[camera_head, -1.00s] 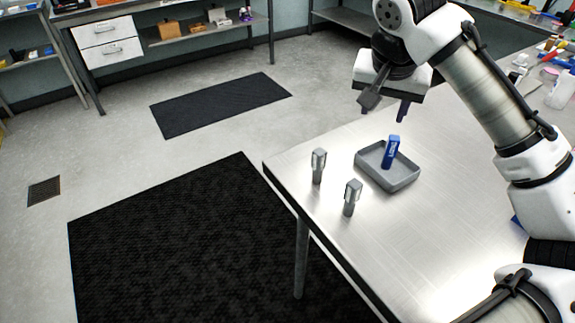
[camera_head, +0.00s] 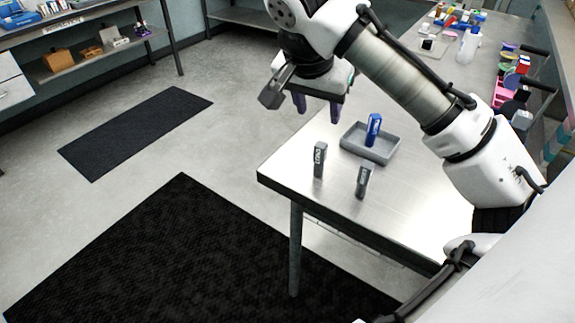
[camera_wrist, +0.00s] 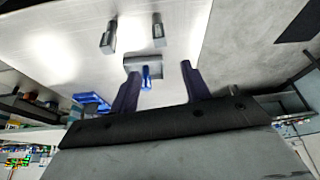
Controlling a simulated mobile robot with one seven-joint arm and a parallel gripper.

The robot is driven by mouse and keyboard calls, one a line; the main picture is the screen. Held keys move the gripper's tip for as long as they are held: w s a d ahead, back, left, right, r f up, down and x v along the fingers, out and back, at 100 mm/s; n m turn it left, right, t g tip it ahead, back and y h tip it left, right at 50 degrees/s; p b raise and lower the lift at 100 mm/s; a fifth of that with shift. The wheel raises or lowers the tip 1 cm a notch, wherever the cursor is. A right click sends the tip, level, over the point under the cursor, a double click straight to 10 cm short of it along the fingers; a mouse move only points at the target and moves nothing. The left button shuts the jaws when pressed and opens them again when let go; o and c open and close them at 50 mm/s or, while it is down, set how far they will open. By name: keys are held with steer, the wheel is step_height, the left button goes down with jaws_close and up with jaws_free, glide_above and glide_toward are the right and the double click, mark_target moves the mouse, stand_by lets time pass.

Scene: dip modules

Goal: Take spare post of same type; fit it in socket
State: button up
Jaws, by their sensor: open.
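Two grey posts stand upright on the metal table, the left one (camera_head: 319,160) near the table's corner and the right one (camera_head: 363,180) nearer the front edge. A blue post (camera_head: 373,130) stands in a shallow grey tray (camera_head: 352,150) behind them. My gripper (camera_head: 317,108) is open and empty, above the table's far left edge, left of the tray. In the wrist view, my open fingers (camera_wrist: 160,70) frame part of the tray (camera_wrist: 130,61) and the blue post (camera_wrist: 146,77); the grey posts (camera_wrist: 109,38) (camera_wrist: 158,31) lie beyond. I cannot make out a socket.
The bare tabletop (camera_head: 420,205) right of the posts is clear. Bottles and coloured items (camera_head: 468,45) crowd the far end of the table. Dark mats (camera_head: 140,260) lie on the floor at left. Shelves (camera_head: 90,50) stand at the back left.

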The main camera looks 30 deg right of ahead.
mark_target(320, 146)
steer(key=p+x, duration=0.1)
steer(key=x, duration=0.6)
steer(key=shift+s+f, duration=0.1)
steer(key=shift+f, duration=0.15)
steer(key=shift+a+p+x, duration=0.15)
steer(key=shift+p+x, duration=0.3)
steer(key=shift+x, duration=1.1)
steer(key=shift+a+p+x, duration=0.1)
steer(key=shift+p+x, duration=0.35)
steer(key=shift+x, duration=1.15)
steer(key=shift+f, duration=0.1)
jaws_close()
